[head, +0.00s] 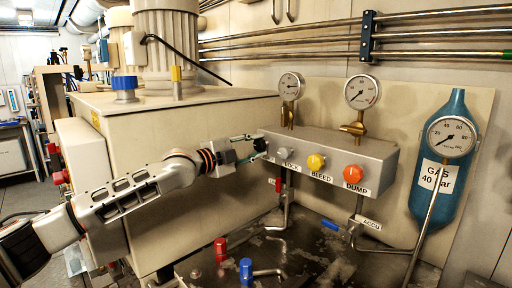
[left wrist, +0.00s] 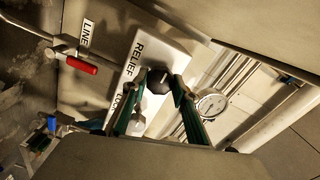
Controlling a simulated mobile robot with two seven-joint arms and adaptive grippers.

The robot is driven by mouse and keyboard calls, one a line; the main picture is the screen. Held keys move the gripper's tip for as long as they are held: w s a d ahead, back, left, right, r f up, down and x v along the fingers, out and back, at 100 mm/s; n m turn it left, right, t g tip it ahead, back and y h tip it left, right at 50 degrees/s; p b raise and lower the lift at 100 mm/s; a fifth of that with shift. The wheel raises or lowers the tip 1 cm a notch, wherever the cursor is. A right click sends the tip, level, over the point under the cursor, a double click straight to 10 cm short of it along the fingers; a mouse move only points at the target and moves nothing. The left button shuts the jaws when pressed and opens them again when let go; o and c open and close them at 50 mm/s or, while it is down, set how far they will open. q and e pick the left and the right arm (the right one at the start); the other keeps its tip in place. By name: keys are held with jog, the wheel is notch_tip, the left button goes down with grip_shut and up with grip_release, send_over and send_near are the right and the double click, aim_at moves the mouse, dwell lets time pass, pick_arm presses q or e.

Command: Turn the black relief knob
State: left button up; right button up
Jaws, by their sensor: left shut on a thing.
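The black relief knob (head: 260,145) is at the left end of the grey manifold block (head: 345,158). In the left wrist view the black knob (left wrist: 158,82) sits beside the RELIEF label (left wrist: 134,60). My left gripper (head: 252,147) reaches it from the left. Its two green fingers (left wrist: 159,86) are on either side of the knob, and the gripper is shut on it. The fingers partly cover the knob. My right gripper is in neither view.
The block also carries a grey LOCK knob (head: 288,155), a yellow BLEED knob (head: 316,162) and an orange DUMP knob (head: 353,174). Gauges (head: 362,92) stand above it. A large beige tank housing (head: 175,150) is close to my left arm. Pipes and valve handles (head: 246,268) lie below.

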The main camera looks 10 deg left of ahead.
pick_arm(q)
jog(key=o, duration=1.1)
jog(key=v, duration=1.2)
